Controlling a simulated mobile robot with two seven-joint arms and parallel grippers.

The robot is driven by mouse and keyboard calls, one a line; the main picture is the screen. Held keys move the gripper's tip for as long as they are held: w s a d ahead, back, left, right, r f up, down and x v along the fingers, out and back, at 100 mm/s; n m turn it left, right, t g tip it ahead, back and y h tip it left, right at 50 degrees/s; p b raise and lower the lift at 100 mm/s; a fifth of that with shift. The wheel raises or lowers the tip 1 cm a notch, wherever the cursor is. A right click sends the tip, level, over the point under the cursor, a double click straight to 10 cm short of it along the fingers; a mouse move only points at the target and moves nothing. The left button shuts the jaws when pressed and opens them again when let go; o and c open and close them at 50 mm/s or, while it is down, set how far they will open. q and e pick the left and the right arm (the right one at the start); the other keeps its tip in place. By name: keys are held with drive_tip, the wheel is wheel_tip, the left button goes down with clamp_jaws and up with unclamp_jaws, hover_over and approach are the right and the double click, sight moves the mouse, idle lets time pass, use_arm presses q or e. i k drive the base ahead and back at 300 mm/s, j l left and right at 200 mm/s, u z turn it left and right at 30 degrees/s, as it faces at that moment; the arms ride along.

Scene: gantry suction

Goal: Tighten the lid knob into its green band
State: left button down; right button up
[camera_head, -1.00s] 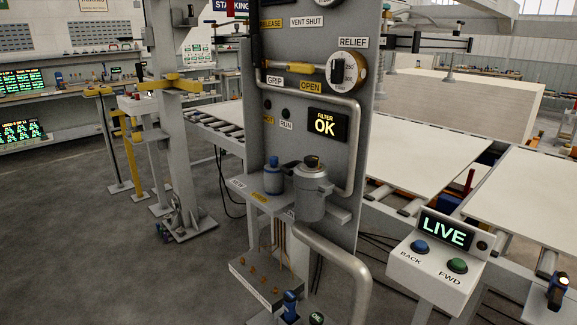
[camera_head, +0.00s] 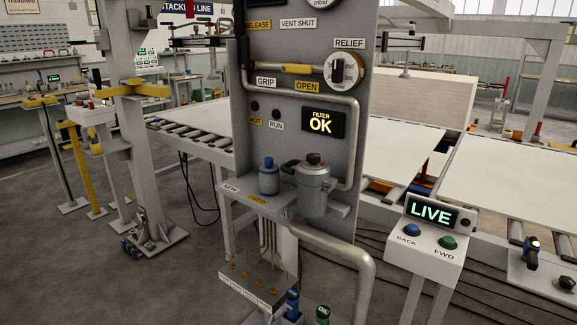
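The grey filter canister (camera_head: 315,193) stands upright at the right end of a small shelf on the grey panel. Its lid has a dark knob (camera_head: 315,159) on top. The green band around the knob cannot be made out at this size. The display above the canister (camera_head: 321,122) reads "FILTER OK". Neither of my grippers is in view.
A thick grey pipe (camera_head: 356,262) bends out below. A control box (camera_head: 431,231) reading "LIVE" stands at right.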

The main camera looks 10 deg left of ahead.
sight(313, 159)
drive_tip(key=k+j+z, duration=0.1)
drive_tip(key=j, duration=0.3)
drive_tip(key=k+j, duration=0.15)
drive_tip(key=j, duration=0.2)
drive_tip(key=k+j+z, duration=0.15)
drive_tip(key=j, duration=0.25)
drive_tip(key=k+j+z, duration=0.1)
drive_tip(key=j, duration=0.3)
